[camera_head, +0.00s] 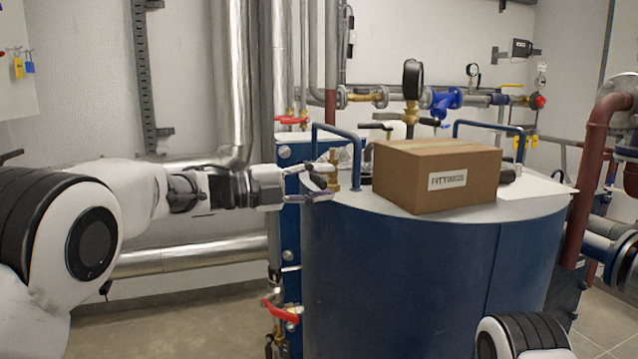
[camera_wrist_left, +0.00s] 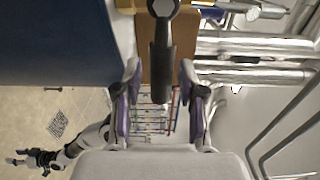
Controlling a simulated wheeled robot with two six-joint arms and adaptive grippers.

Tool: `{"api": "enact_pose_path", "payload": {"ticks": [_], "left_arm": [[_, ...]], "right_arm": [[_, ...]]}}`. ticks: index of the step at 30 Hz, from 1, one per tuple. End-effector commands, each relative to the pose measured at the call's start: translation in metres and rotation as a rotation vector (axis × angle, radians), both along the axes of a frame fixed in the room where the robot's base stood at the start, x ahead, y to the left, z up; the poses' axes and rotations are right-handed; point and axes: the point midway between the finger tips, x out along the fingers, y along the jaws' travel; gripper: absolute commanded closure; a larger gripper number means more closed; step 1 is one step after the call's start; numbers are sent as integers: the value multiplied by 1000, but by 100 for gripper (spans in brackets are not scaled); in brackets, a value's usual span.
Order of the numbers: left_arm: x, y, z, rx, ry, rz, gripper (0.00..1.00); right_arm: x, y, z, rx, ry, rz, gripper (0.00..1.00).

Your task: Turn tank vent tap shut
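The tank vent tap, a brass fitting (camera_head: 334,172) with a black lever, stands at the left edge of the blue tank's top (camera_head: 400,270). My left gripper (camera_head: 318,183) is at this tap, reaching in from the left. In the left wrist view the black lever (camera_wrist_left: 160,65) points between the two fingers of the left gripper (camera_wrist_left: 161,85). The fingers are apart, with a gap on each side of the lever. In the left wrist view my right arm shows at the lower left with its gripper (camera_wrist_left: 32,158), too small to tell its state.
A cardboard box labelled FITTINGS (camera_head: 436,178) stands on the tank top, right of the tap. A blue handle (camera_head: 337,130) rises behind the tap. Red-handled valves (camera_head: 281,311) and a silver pipe (camera_head: 190,256) are near my left arm.

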Motion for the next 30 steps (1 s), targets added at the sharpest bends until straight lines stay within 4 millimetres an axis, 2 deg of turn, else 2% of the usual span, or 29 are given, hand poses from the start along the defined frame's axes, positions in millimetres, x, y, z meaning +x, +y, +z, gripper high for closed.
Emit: {"api": "enact_pose_path", "payload": {"ticks": [8,11,14,21,24,30], "left_arm": [[0,0,0,-1,2,-1,53],[-2,6,1,-2,2,0,53],[-7,23,1,-3,2,1,53],[-25,81,1,-4,3,2,53],[-31,100,0,-3,2,1,53],[-37,114,-1,-1,2,-1,53]], "right_arm": [[0,0,0,0,0,0,60],[0,0,0,0,0,0,60],[0,0,0,0,0,0,60],[0,0,0,0,0,0,60],[0,0,0,0,0,0,60],[0,0,0,0,0,0,60]]}}
